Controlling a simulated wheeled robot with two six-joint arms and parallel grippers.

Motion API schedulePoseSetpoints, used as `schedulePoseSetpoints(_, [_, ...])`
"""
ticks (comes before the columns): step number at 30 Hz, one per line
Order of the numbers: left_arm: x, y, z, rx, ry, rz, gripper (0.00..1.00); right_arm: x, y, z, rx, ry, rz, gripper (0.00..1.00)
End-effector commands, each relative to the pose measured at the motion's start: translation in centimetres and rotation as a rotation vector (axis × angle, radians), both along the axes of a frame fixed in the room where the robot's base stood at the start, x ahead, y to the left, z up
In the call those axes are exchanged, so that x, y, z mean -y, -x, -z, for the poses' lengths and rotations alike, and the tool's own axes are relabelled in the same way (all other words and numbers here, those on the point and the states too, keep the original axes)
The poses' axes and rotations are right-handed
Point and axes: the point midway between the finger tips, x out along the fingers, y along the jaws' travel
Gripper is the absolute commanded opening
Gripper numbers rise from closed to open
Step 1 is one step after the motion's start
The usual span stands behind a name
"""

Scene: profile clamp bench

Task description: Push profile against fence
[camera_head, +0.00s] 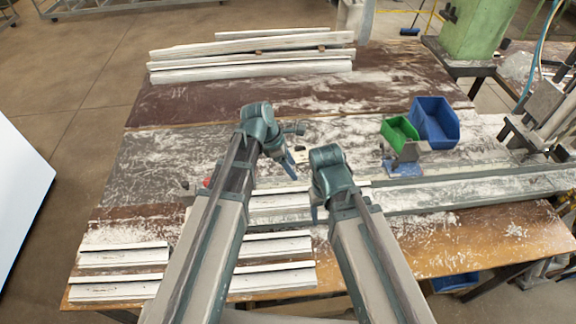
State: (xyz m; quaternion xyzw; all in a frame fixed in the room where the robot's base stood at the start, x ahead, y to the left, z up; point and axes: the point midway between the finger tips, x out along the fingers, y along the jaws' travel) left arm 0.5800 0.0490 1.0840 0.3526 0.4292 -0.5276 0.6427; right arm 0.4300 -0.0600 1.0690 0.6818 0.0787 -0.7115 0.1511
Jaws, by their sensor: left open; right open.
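A white profile (275,203) lies lengthwise on the bench, partly hidden behind my two arms. A long grey rail (480,190), which looks like the fence, runs along the bench to the right. I cannot tell whether the profile touches it. My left gripper (290,166) is open above the dusty grey bench top, beyond the profile. My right gripper (317,212) is open and points down over the profile. Contact is too small to tell, and the fingers are partly hidden by the wrist.
Several long white profiles (250,67) are stacked at the back. Shorter white pieces (122,257) lie at the front left. A green bin (399,131) and a blue bin (434,122) stand right of the grippers. A green machine (480,30) stands at the back right.

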Motion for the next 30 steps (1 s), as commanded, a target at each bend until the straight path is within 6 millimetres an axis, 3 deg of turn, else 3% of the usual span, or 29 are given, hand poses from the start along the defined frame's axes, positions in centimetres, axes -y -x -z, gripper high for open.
schedulePoseSetpoints(1, [0.3,-0.1,1.4,0.000,0.000,0.001,0.60,0.0,0.0,1.4,0.000,0.000,-0.002,0.65])
schedulePoseSetpoints(18, [3.5,-0.7,9.1,-0.001,0.000,0.001,0.60,0.0,0.0,9.1,0.000,0.001,-0.004,0.65])
schedulePoseSetpoints(30, [4.0,-0.8,10.0,0.000,0.000,-0.001,0.60,0.0,0.0,9.9,0.000,0.001,-0.004,0.65])
